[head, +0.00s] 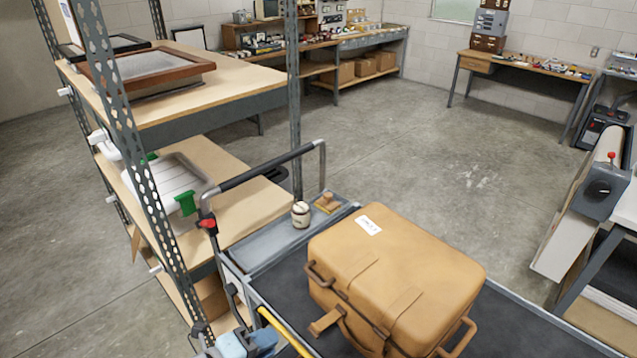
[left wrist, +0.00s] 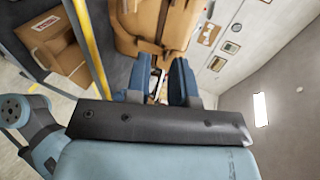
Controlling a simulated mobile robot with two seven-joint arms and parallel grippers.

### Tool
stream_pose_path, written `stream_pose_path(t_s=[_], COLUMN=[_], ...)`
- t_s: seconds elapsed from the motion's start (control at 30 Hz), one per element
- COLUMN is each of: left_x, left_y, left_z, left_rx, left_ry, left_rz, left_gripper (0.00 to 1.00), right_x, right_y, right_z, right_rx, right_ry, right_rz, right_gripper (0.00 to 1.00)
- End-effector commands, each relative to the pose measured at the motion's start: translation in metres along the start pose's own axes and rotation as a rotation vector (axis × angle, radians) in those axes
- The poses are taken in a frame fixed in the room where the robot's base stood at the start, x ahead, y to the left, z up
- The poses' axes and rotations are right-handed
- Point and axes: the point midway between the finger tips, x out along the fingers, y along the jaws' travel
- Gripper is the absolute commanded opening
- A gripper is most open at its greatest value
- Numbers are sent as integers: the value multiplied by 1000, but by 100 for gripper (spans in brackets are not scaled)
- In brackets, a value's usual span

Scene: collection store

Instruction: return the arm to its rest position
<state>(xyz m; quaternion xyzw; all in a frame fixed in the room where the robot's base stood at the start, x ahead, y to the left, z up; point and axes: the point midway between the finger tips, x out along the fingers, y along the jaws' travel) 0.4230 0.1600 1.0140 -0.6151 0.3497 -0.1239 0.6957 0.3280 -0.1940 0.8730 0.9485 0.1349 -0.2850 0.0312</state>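My left gripper (head: 250,342) shows only in part at the bottom edge of the head view, left of the tan case and beside the yellow bar. In the left wrist view its two blue fingers (left wrist: 158,84) stand apart, with a gap and nothing clearly held between them. The tan case (head: 395,275) lies on the cart, with its handles on the near side. It also shows beyond the fingertips in the left wrist view (left wrist: 160,28). In the head view the gripper is apart from the case. My right gripper is in neither view.
The cart (head: 268,243) has a black push handle (head: 265,165) and a yellow bar (head: 285,332) close to my left gripper. A small jar (head: 300,214) stands on its tray. A metal shelf rack (head: 205,95) rises at left. The floor beyond the cart is clear.

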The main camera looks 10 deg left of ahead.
Motion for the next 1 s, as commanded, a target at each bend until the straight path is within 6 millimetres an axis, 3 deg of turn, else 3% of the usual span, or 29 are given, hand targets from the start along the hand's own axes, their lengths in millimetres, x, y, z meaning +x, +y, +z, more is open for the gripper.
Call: stream_pose_path(t_s=[0.17, 0.33, 0.5, 0.63, 0.8, 1.0], left_x=[0, -6, -29, -51, -67, -68], left_y=[0, 13, 55, 87, 111, 114], left_z=[-3, -8, -14, -22, -28, -28], left_rx=[-148, -637, -1242, -1574, -1773, -1795], left_ry=[-27, -134, -314, -439, -525, -534], left_rz=[-3, -17, -54, -95, -133, -139], left_gripper=[22, 22, 22, 22, 22, 22], right_x=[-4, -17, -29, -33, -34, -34], right_y=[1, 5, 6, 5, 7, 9], right_z=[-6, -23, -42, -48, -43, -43], right_rx=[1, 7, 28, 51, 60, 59], right_ry=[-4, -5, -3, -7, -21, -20], right_rz=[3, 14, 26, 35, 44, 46], right_gripper=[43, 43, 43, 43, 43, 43])
